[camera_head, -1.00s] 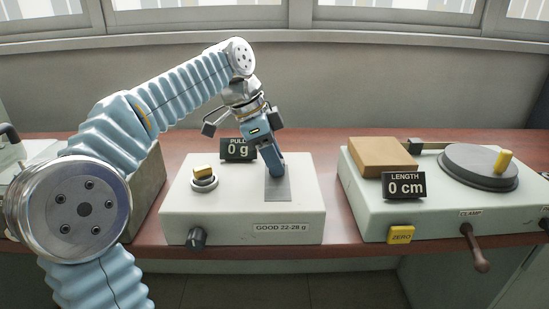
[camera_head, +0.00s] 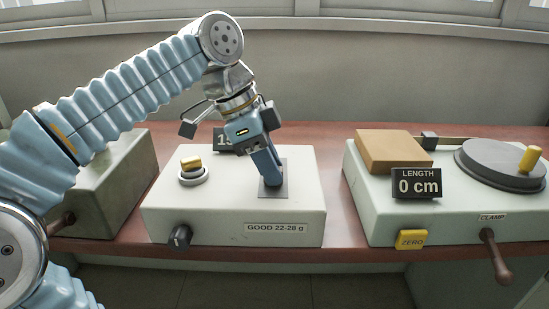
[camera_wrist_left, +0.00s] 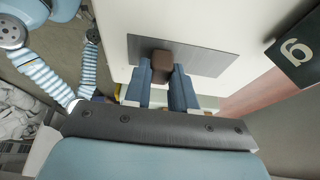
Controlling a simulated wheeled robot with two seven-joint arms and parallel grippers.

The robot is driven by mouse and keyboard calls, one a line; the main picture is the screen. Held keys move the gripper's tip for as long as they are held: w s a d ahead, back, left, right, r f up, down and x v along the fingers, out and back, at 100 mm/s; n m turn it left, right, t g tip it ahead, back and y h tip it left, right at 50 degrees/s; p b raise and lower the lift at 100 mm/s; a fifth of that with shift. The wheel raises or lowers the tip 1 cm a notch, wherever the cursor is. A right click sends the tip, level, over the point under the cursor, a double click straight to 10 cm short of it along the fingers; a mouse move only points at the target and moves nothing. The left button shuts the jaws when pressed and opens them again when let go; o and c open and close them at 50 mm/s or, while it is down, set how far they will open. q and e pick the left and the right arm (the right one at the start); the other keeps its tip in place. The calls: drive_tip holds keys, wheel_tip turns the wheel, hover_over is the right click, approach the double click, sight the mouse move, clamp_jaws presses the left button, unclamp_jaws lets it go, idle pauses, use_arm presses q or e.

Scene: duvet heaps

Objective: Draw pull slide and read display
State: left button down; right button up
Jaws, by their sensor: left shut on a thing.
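The pull tester is a pale box (camera_head: 220,215) on the bench with a "GOOD 22-28 g" label (camera_head: 276,228). Its dark display (camera_head: 222,141) is mostly hidden behind my left gripper; only a figure starting with 1 shows. In the left wrist view part of the display (camera_wrist_left: 296,50) shows a "g". My left gripper (camera_head: 271,182) points down at the grey plate (camera_head: 281,166) on the box top. In the left wrist view my left gripper (camera_wrist_left: 163,78) is shut on the brown slide (camera_wrist_left: 162,65), over the plate (camera_wrist_left: 208,60). My right gripper does not show.
A yellow-topped button (camera_head: 191,164) and a black knob (camera_head: 180,237) are on the tester. To the right is a length device with display "0 cm" (camera_head: 416,184), tan block (camera_head: 393,150), yellow ZERO button (camera_head: 411,240) and clamp handle (camera_head: 497,262). A grey-green box (camera_head: 115,195) stands left.

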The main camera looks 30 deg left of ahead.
use_arm(q)
drive_tip(key=shift+s+d+f, duration=0.1)
drive_tip(key=shift+s+f, duration=0.05)
drive_tip(key=shift+f, duration=0.1)
drive_tip(key=c, duration=0.9)
unclamp_jaws()
drive_tip(key=shift+s, duration=0.1)
drive_tip(key=p+v, duration=0.1)
drive_tip(key=v, duration=0.3)
drive_tip(key=p+v, duration=0.1)
drive_tip(key=v, duration=0.4)
drive_tip(key=p+v, duration=0.1)
drive_tip(key=v, duration=0.4)
drive_tip(key=shift+w+p, duration=0.3)
